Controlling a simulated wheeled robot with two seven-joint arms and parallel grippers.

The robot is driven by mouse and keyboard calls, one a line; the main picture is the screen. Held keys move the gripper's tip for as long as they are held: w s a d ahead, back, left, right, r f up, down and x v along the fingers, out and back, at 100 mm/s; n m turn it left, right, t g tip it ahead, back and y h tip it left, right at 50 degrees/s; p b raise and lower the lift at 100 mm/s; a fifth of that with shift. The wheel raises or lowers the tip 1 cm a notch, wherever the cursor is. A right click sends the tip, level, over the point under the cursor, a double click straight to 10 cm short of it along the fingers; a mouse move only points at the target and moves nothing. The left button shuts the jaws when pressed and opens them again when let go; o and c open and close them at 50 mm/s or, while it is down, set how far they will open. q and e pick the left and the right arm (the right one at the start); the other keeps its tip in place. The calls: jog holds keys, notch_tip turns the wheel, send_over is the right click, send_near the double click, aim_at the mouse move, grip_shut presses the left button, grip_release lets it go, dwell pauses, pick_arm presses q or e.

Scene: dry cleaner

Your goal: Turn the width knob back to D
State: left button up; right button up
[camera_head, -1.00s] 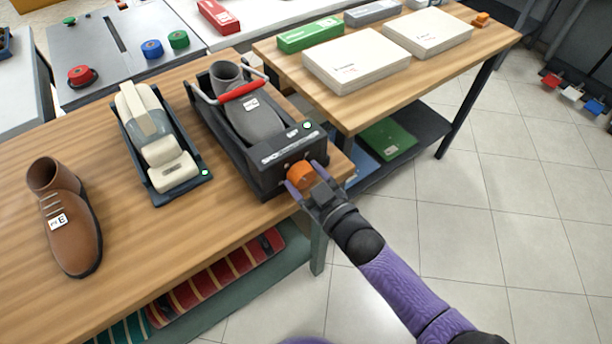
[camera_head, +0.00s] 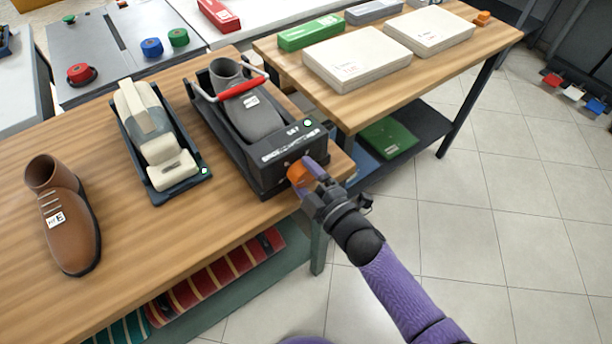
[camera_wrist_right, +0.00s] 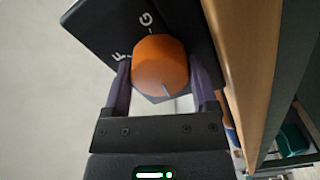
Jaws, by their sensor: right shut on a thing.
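The orange width knob (camera_head: 299,174) is on the front face of the dark shoe-stretching machine (camera_head: 262,178), which stands on the wooden table. My right gripper (camera_head: 308,178) is shut on the knob, with one purple finger on each side. In the right wrist view the knob (camera_wrist_right: 160,65) sits between the fingers of my right gripper (camera_wrist_right: 160,85), and a pale pointer mark shows near its lower edge. The letters F and G show on the dark panel (camera_wrist_right: 108,28) around it; the letter D is not visible. My left gripper is out of view.
A grey shoe form (camera_head: 250,110) and a red-gripped handle (camera_head: 243,89) are on the machine. A cream-coloured device (camera_head: 160,145) and a brown shoe (camera_head: 70,220) stand to its left. Floor to the right is free.

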jog(key=shift+f+n, duration=0.1)
jog(key=shift+n, duration=1.1)
jog(key=shift+n+b, duration=0.35)
jog(key=shift+n, duration=0.35)
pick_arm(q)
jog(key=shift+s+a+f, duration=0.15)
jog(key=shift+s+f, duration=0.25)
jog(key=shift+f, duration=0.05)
pick_arm(e)
jog(key=shift+n, duration=0.5)
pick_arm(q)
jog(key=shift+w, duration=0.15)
